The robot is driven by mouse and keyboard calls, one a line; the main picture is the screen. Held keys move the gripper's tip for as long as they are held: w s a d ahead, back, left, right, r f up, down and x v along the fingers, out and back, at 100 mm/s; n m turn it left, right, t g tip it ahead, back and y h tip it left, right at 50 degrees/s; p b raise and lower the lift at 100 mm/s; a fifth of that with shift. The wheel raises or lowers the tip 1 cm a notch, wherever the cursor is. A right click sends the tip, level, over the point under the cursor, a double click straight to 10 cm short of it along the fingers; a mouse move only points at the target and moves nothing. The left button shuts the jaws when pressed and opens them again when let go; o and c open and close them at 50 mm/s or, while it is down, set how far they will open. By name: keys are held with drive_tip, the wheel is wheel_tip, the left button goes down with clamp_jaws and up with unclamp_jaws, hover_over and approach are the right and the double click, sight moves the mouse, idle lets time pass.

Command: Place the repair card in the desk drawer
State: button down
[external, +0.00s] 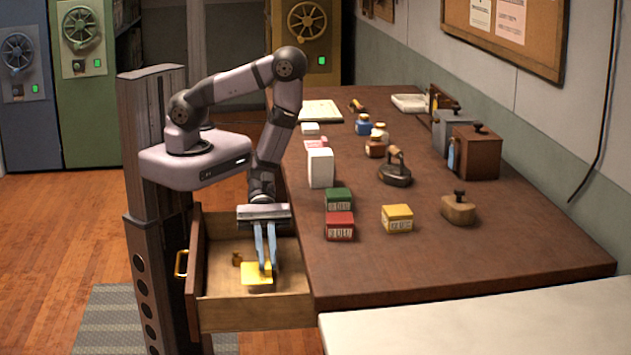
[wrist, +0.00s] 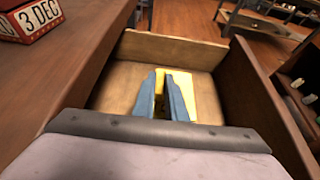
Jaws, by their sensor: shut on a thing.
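The desk drawer (external: 222,281) is pulled open at the left side of the desk. My gripper (external: 267,268) points down inside the drawer and is shut on a yellow card, the repair card (external: 256,279). The card is low in the drawer; I cannot tell whether it touches the bottom. In the wrist view my gripper's two blue fingers (wrist: 168,112) hide part of the repair card (wrist: 183,84), and the drawer (wrist: 120,80) shows around them. A small brown object (external: 237,258) lies in the drawer beside the card.
The desk (external: 440,260) stands right of the drawer. Red (external: 340,227), green (external: 339,200) and yellow (external: 397,218) calendar blocks stand near its edge, with a white box (external: 320,168) behind.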

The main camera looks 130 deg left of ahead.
sight(268, 290)
drive_tip(key=shift+f, duration=2.85)
drive_tip(key=shift+f, duration=0.15)
drive_tip(key=c, duration=1.8)
unclamp_jaws()
drive_tip(key=shift+r, duration=0.3)
drive_tip(key=shift+p+v, duration=1.5)
drive_tip(key=shift+v, duration=2.2)
drive_tip(key=shift+s, duration=0.1)
